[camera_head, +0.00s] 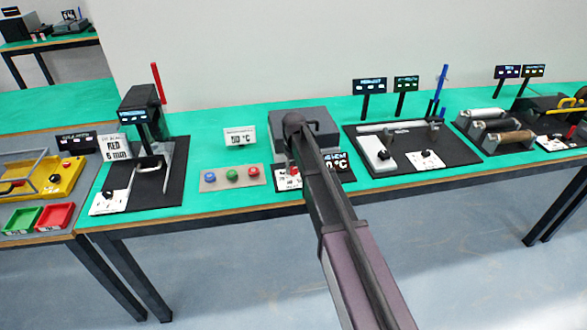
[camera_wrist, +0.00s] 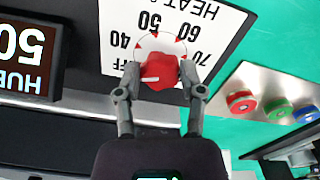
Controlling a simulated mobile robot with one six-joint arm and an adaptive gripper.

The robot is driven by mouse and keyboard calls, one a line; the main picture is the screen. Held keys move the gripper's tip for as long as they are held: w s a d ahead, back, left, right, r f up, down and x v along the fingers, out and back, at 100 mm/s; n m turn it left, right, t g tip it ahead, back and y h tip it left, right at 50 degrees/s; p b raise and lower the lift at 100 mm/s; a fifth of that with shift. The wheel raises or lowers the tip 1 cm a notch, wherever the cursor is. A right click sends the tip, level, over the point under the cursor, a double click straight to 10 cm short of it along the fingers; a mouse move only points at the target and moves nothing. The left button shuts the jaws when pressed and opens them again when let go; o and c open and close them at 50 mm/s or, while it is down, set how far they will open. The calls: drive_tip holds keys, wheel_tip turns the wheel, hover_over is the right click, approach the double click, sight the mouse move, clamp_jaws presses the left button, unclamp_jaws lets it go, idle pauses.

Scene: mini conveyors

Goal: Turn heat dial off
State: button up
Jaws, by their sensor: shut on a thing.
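The heat dial is a red knob (camera_wrist: 160,72) with a white pointer line, set on a white scale plate (camera_wrist: 115,25) in the wrist view. The plate reads upside down, with 40, 50, 60, 70 and part of "OFF" around the knob. The pointer line points to the left in the picture. My gripper (camera_wrist: 159,80) is shut on the red knob, one finger on each side. In the head view my arm hides the gripper and most of the dial; part of the white plate (camera_head: 284,183) shows beside the arm.
A dark display (camera_wrist: 30,55) reading 50 stands beside the plate. A grey panel (camera_head: 211,184) with blue, green and red buttons lies to the left in the head view. A grey machine (camera_head: 325,128) sits behind. Other black-based stations (camera_head: 460,155) stand to the right on the green table.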

drive_tip(key=shift+d+n, duration=0.1)
drive_tip(key=shift+n, duration=1.5)
drive_tip(key=o, duration=1.2)
drive_tip(key=shift+c, duration=0.2)
drive_tip(key=shift+m, duration=0.3)
